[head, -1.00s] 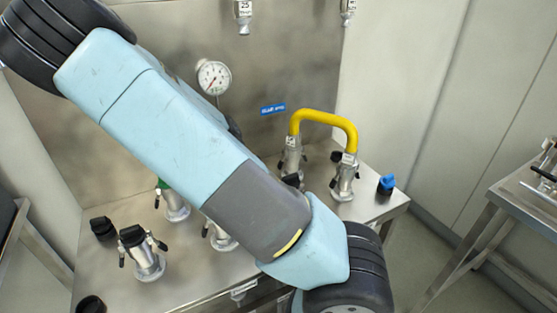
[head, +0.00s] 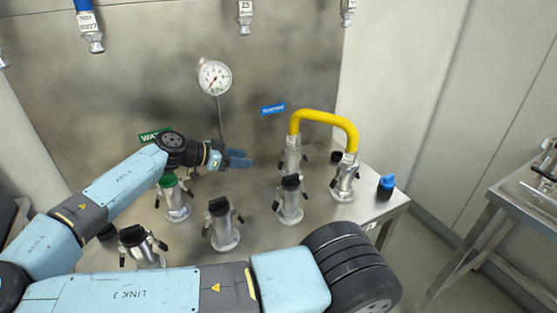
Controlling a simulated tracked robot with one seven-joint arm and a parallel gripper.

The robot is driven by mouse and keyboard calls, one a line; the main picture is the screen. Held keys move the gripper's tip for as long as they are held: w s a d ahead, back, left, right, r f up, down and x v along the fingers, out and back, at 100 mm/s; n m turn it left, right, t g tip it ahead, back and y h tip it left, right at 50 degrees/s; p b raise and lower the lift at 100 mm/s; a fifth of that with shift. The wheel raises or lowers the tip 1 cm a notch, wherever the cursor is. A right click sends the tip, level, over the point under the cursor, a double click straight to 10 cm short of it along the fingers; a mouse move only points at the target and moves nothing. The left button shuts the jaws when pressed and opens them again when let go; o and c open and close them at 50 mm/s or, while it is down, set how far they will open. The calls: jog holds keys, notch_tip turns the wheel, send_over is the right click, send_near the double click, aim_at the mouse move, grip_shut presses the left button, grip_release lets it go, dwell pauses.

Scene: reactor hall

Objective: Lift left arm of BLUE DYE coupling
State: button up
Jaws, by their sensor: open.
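Several silver couplings with black side arms stand on the steel bench. A yellow hose (head: 322,117) joins the back right coupling (head: 292,158) and the right coupling (head: 345,180). A black-capped coupling (head: 289,200) stands in front of them, and another black-capped coupling (head: 220,226) is nearer the middle. A green-capped coupling (head: 175,199) stands to the left. A blue label (head: 273,109) is on the back panel; its text is too small to read, so I cannot tell which coupling is BLUE DYE. My gripper (head: 240,158) is open and empty, above and behind the green-capped coupling, left of the hose.
A gauge (head: 214,77) with a thin stem is on the back panel. Hose ends (head: 244,17) hang along the top. A blue cap (head: 386,185) lies at the bench's right edge. My arm crosses the front, hiding part of the bench. A second table (head: 525,192) stands right.

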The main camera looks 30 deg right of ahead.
aim_at(281, 160)
jog(key=x, duration=1.3)
jog(key=shift+w+d+r, duration=0.2)
jog(key=shift+c, duration=0.4)
